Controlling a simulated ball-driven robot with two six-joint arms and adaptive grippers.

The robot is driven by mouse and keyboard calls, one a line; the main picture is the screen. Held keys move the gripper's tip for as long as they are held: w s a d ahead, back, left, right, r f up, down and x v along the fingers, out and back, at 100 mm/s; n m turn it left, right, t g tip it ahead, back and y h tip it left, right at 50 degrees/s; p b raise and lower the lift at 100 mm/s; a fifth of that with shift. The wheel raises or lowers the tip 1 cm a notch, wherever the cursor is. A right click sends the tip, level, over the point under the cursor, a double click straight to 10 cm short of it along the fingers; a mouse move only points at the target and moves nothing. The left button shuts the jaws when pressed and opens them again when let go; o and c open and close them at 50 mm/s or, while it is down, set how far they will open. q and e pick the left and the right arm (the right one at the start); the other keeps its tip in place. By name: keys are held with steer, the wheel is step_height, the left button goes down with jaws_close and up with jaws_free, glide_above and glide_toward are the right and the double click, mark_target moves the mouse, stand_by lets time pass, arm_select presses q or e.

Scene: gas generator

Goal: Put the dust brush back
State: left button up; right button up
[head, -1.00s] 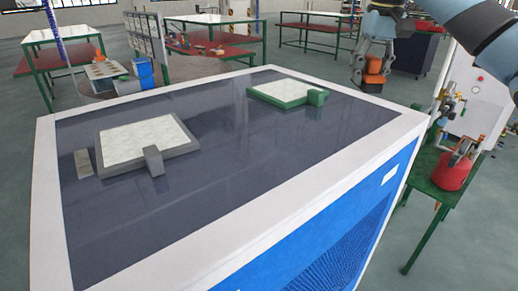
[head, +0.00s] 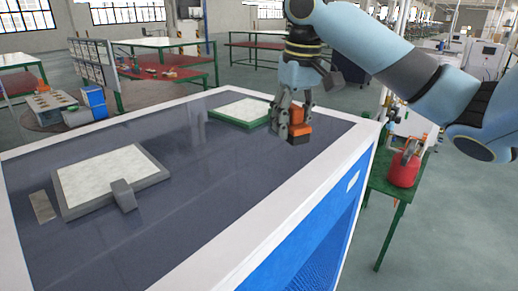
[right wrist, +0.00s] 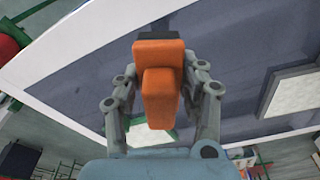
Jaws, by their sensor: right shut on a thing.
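The dust brush (head: 300,127) is orange, with a dark part at one end. My right gripper (head: 292,120) is shut on it and holds it over the right part of the generator's dark top, in front of the green-framed pad. In the right wrist view the brush (right wrist: 157,85) sits between the two fingers, its dark end (right wrist: 158,36) at the top. From the head view I cannot tell whether the brush touches the top. My left gripper is in neither view.
The blue generator cabinet (head: 308,240) has a white-rimmed dark top (head: 185,165). A green-framed white pad (head: 243,110) lies at its back, partly hidden by the gripper. A grey-framed pad (head: 105,178) and a grey strip (head: 42,207) lie left. A red can (head: 404,168) stands on a green table.

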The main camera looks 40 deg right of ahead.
mark_target(258, 166)
steer(key=w+a+f, duration=0.1)
steer(key=w, duration=0.1)
steer(key=w+a+f, duration=0.1)
steer(key=w, duration=0.1)
steer(key=w+a+f, duration=0.1)
steer(key=w+f, duration=0.1)
steer(key=shift+a+f, duration=0.1)
steer(key=shift+a, duration=0.15)
steer(key=shift+f, duration=2)
steer(key=shift+f, duration=0.1)
steer(key=o, duration=1.2)
